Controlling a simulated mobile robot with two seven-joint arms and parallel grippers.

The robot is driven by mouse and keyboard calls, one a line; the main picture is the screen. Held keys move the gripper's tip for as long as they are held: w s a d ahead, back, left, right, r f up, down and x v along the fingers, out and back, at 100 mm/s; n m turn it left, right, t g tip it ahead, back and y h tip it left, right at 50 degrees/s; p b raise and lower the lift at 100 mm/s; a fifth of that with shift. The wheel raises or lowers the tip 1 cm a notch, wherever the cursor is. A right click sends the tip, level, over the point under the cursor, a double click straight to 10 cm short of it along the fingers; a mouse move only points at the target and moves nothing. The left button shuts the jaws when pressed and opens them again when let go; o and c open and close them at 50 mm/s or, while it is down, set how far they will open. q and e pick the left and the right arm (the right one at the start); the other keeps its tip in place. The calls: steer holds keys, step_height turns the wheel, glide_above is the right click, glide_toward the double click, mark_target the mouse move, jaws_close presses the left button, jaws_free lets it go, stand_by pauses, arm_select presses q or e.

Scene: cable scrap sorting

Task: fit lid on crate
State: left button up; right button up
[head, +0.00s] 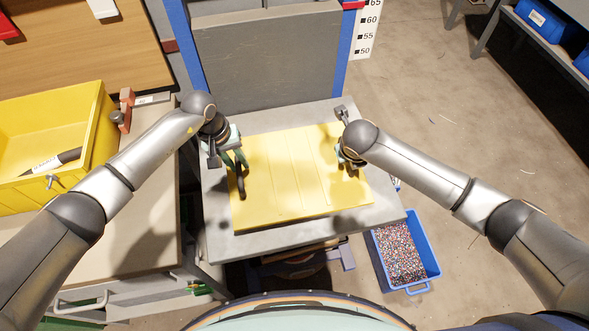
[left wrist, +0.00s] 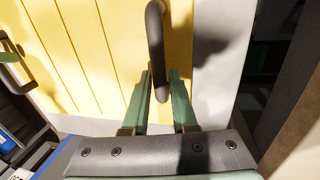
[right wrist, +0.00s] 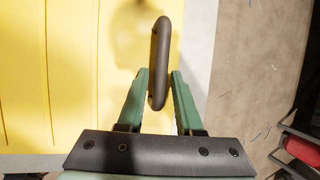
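A flat yellow lid (head: 290,195) with grooves lies on a grey table in front of me. A dark handle (left wrist: 156,40) stands at its left side and another dark handle (right wrist: 160,50) at its right side. My left gripper (head: 238,165) is at the left handle, with one green finger on each side of it. My right gripper (head: 350,160) is at the right handle, with its fingers likewise on both sides. Whether either pair of fingers presses on its handle is unclear. An open yellow crate (head: 97,125) stands on the bench at the left, partly cut off by the picture edge.
A dark cable piece (head: 58,160) lies in the crate. The grey table (head: 265,243) has a bare margin around the lid. A grey panel (head: 270,60) with blue posts rises behind it. A blue bin (head: 425,245) of coloured granules stands on the floor at the right.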

arm_select(q)
steer(key=shift+d+f, duration=0.1)
steer(key=shift+f, duration=0.25)
arm_select(e)
steer(key=shift+w+f, duration=0.1)
steer(key=shift+f, duration=0.2)
arm_select(q)
jaws_close()
arm_select(e)
steer(key=c, duration=0.5)
jaws_close()
arm_select(q)
steer(key=shift+r, duration=0.1)
arm_select(e)
steer(key=shift+r, duration=0.1)
